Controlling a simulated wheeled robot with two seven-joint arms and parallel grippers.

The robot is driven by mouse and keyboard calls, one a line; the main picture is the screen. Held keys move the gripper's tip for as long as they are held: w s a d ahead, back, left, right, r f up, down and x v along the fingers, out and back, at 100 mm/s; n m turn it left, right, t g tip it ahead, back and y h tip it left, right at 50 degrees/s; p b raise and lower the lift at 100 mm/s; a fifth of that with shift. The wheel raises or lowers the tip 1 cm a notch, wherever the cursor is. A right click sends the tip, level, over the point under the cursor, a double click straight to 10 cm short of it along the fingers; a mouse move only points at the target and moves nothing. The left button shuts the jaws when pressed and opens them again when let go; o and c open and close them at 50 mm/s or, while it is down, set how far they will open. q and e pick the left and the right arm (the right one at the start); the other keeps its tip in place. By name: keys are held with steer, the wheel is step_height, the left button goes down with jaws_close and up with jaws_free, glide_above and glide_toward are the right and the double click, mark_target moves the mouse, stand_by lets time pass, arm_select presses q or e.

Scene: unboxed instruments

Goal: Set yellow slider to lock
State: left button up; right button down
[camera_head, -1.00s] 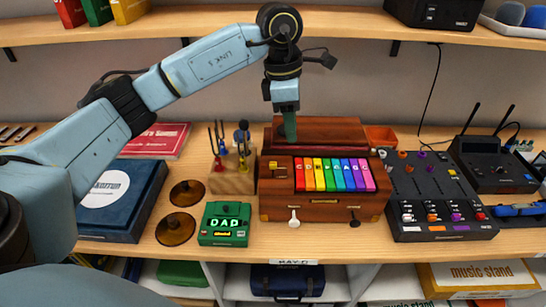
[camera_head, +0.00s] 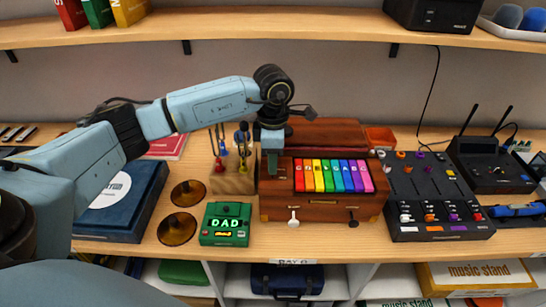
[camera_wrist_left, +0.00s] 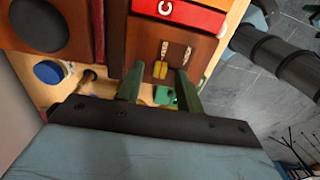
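The yellow slider (camera_wrist_left: 160,70) sits on the wooden keyboard box (camera_head: 325,208), left of the coloured keys (camera_head: 334,175). In the left wrist view it lies between the two fingers of my left gripper (camera_wrist_left: 158,78), with gaps on both sides. That gripper is open and empty. Small pale lettering (camera_wrist_left: 165,50) stands beside the slider, too small to read surely. In the head view my left gripper (camera_head: 272,164) is low over the box's left part and hides the slider. My right gripper is not in view.
A wooden block with upright tools (camera_head: 233,181) stands close left of the box. A black mixer (camera_head: 437,197) stands to the right. A shelf (camera_head: 230,27) runs above behind.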

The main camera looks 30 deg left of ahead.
arm_select(q)
steer(key=shift+f, duration=0.3)
jaws_close()
